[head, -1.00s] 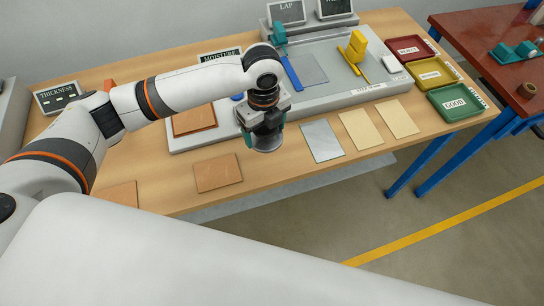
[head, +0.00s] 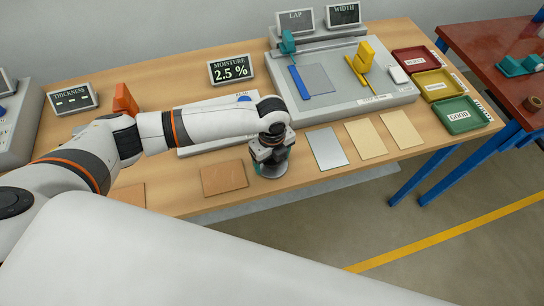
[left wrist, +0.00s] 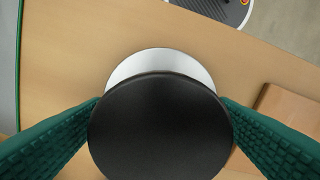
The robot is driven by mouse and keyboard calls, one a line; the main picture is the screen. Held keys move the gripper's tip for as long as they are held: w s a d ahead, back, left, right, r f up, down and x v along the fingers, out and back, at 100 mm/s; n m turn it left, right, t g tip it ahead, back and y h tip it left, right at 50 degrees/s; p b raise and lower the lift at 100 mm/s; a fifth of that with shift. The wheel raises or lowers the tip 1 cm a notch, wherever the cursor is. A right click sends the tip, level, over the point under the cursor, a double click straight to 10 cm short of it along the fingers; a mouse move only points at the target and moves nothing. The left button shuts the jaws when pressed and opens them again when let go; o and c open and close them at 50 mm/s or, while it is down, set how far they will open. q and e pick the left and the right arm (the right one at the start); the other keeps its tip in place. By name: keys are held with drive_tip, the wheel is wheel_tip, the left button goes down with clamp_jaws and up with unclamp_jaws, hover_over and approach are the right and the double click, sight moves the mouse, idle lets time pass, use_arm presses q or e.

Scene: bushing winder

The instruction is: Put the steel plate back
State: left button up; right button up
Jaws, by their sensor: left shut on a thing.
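My left gripper (head: 270,158) is shut on a round steel plate (head: 270,172) with a black top, at the front of the wooden table. It is between a brown square sheet (head: 224,178) on the left and a grey rectangular sheet (head: 327,148) on the right. In the left wrist view, the black round top (left wrist: 160,130) sits between the green fingers, and the plate's silver rim (left wrist: 160,60) shows beyond it. I cannot tell whether the plate touches the table. My right gripper is not in view.
Behind my arm stands the moisture unit, its display (head: 231,69) reading 2.5 %. Two cream sheets (head: 366,138) lie right of the grey one. Red, yellow and green trays (head: 462,115) stand at the right. The table's front edge is close to the held plate.

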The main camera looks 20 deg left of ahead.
use_arm(q)
drive_tip(key=o, duration=1.2)
drive_tip(key=shift+f, duration=0.1)
drive_tip(key=shift+o, duration=1.3)
wheel_tip(320, 180, up, 12)
drive_tip(key=b, duration=0.2)
drive_tip(key=shift+b, duration=0.3)
